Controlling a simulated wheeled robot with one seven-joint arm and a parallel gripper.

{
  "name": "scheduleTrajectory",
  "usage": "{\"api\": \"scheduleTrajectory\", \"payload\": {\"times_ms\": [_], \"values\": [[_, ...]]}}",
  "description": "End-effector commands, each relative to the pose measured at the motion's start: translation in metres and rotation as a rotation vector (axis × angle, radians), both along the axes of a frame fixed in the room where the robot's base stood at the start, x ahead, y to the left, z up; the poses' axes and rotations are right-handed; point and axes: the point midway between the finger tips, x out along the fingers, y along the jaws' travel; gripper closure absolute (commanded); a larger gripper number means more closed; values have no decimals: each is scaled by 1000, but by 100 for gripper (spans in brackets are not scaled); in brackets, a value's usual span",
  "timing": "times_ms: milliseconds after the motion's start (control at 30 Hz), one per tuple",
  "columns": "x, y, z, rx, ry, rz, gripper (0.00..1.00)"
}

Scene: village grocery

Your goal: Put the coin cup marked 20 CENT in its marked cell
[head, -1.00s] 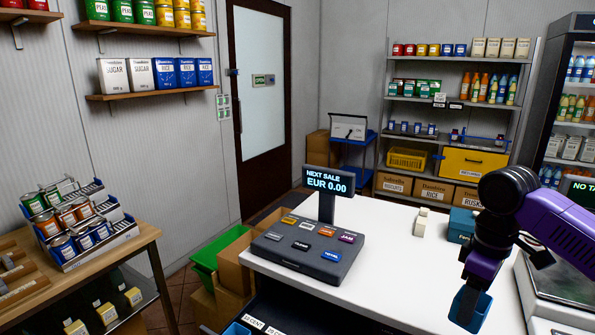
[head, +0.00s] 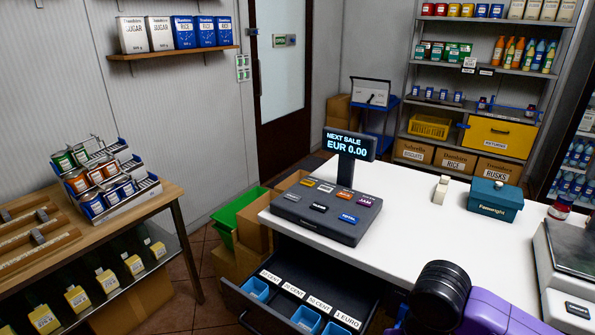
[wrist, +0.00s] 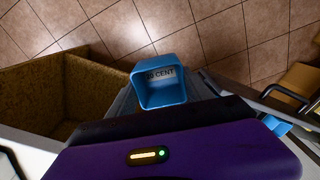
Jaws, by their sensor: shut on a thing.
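The blue coin cup (wrist: 162,82) marked 20 CENT is in the wrist view, its label readable inside. My gripper (wrist: 165,103) is shut on it and holds it above the floor area. In the head view my arm covers the lower right, and the gripper with its cup cannot be made out there. The open cash drawer (head: 240,308) has a row of labels. The 20 CENT label (head: 293,290) is second from the left, and the cell (head: 279,304) in front of it looks empty. Blue cups stand by the leftmost, 50 CENT and 1 EURO labels.
The register (head: 325,212) stands on the white counter (head: 410,225) above the drawer. A teal box (head: 495,200) and a scale (head: 570,265) are further right. Cardboard boxes (head: 253,228) and a green crate (head: 240,212) stand left of the counter.

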Motion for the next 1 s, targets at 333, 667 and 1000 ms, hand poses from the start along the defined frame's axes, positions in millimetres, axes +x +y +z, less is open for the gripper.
{"api": "scheduleTrajectory", "payload": {"times_ms": [333,667,1000], "values": [[-4,15,-63,-4,4,-14,85],[-27,7,-107,5,0,2,85],[-27,4,-107,1,2,0,85]]}}
